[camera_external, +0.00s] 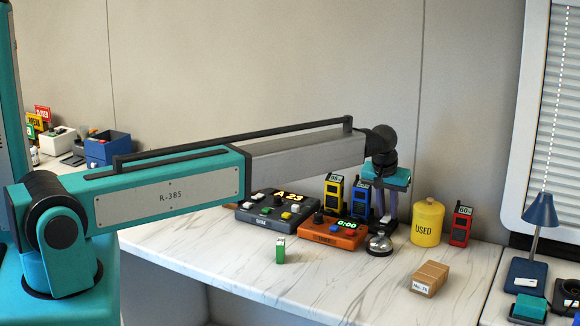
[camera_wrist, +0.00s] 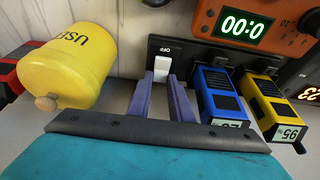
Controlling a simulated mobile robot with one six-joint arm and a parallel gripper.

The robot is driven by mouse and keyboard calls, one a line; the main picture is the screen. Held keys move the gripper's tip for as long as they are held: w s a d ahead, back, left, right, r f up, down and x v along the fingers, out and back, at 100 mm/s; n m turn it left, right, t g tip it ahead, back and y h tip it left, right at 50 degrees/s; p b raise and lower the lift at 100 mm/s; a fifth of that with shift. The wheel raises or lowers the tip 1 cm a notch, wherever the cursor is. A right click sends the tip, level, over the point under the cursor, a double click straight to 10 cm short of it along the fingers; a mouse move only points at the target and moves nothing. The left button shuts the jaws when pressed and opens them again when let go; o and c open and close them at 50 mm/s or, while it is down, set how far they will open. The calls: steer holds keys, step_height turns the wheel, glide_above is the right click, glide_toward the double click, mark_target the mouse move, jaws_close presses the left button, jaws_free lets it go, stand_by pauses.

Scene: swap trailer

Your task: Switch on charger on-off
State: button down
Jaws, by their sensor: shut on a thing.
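The charger (camera_wrist: 200,52) is a black unit, seen in the wrist view, with a white switch (camera_wrist: 161,68) and the word OFF above it. A blue radio (camera_wrist: 222,95) and a yellow radio (camera_wrist: 265,102) stand in it beside the switch. My gripper (camera_wrist: 163,80) has its two purple fingers on either side of the white switch, shut on it. In the external view my gripper (camera_external: 385,212) points down at the back of the table, right of the blue radio (camera_external: 360,197); the switch is hidden there.
A yellow USED canister (camera_external: 428,222) and a red radio (camera_external: 461,226) stand right of my gripper. An orange timer box (camera_external: 333,233) and a bell (camera_external: 380,244) are in front. A green item (camera_external: 280,250) and a cardboard box (camera_external: 430,278) lie nearer, with bare tabletop between.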

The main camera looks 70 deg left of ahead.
mark_target(387, 219)
steer(key=shift+w+a+f+g+h+p, duration=0.15)
steer(key=shift+w+g+h+p, duration=0.1)
steer(key=shift+g+h, duration=0.15)
steer(key=shift+w+a+r+g+h+p, duration=0.1)
steer(key=shift+a+g+h+p, duration=0.1)
steer(key=shift+g+h, duration=0.2)
steer(key=shift+f, duration=0.1)
steer(key=c, duration=1.6)
jaws_free()
steer(key=r+b, duration=0.1)
steer(key=r, duration=0.3)
steer(key=r+b, duration=0.1)
steer(key=r, duration=0.4)
steer(key=s+d+r+b, duration=0.1)
steer(key=r, duration=0.3)
steer(key=shift+r, duration=0.4)
steer(key=shift+d, duration=0.1)
